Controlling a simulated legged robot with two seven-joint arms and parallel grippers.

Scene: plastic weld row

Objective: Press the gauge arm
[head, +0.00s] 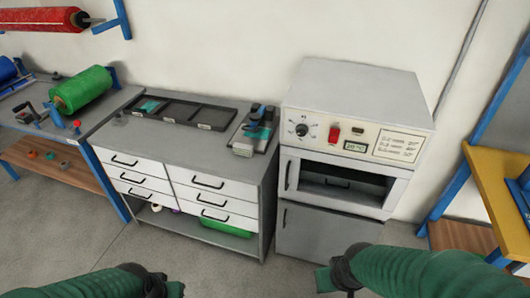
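A small bench device (253,130) with a grey base, a teal part and a dark upper arm stands on the right end of the grey drawer cabinet's top. It may be the gauge; whether its arm is up or down is too small to tell. My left gripper (174,289) is at the bottom edge, low in front of the cabinet. My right gripper (325,279) is at the bottom, in front of the oven's lower door. Both are well apart from the device. Their fingers are too hidden to tell open from shut.
A drawer cabinet (130,178) holds a black divided tray (185,112). A grey oven (352,88) with dial and red switch stands right of the device. A workbench with a green roll (82,90) is left; a blue-framed yellow shelf (497,185) is right. Floor in front is clear.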

